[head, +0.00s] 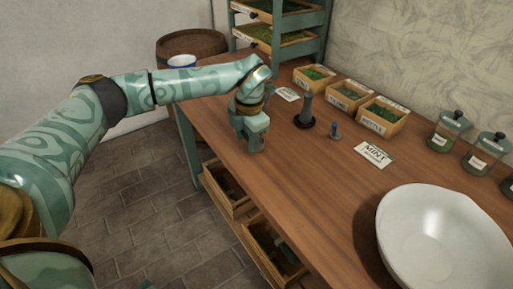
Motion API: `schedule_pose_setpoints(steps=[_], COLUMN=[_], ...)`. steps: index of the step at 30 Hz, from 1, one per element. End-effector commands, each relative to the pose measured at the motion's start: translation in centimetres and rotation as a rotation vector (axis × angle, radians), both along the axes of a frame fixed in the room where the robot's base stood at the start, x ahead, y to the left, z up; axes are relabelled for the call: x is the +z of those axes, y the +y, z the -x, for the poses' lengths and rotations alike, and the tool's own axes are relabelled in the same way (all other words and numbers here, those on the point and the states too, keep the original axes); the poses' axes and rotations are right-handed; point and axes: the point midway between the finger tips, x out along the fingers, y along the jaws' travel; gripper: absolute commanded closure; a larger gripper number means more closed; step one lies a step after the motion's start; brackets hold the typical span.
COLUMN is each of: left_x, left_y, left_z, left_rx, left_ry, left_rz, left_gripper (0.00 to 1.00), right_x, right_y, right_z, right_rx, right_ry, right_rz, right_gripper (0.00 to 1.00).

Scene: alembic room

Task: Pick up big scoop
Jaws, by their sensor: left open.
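A tall dark grey upright handle (305,108) with a wide round dark base stands on the wooden table, and it looks like the big scoop. My right gripper is not in view.
The wooden table (310,170) is clear in the middle. A large white bowl (440,235) is at the right front. Herb boxes (348,95), a mint card (373,154) and lidded jars (443,130) line the back. A shelf rack (280,35) stands at the far end; drawers (228,188) stick out below.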

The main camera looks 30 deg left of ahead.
Motion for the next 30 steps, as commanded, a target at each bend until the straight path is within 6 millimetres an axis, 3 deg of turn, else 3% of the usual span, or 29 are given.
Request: schedule_pose_setpoints(steps=[1, 3, 9, 14, 25, 30], left_x=[-1.4, -2.0, -1.7, -1.7, -1.5, 0.3], left_y=[0.1, 0.2, 0.2, 0.2, 0.2, 0.2], left_z=[0.0, 0.0, -0.1, -0.1, -0.1, -0.1], left_rx=[0.001, -0.001, 0.000, 0.000, 0.000, -0.001], left_ry=[0.005, 0.003, -0.001, 0.000, -0.001, -0.005], left_rz=[0.000, 0.000, 0.000, 0.000, 0.000, 0.000], left_gripper=[0.59, 0.59, 0.59, 1.00, 1.00, 1.00], right_x=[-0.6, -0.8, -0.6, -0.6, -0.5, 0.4], right_y=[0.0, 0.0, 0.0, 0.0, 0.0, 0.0], right_z=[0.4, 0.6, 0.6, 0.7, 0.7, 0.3], right_rx=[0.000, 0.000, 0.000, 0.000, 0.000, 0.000], right_ry=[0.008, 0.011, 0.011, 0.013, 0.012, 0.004], right_rz=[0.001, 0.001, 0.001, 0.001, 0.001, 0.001], right_gripper=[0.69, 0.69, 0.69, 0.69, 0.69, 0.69])
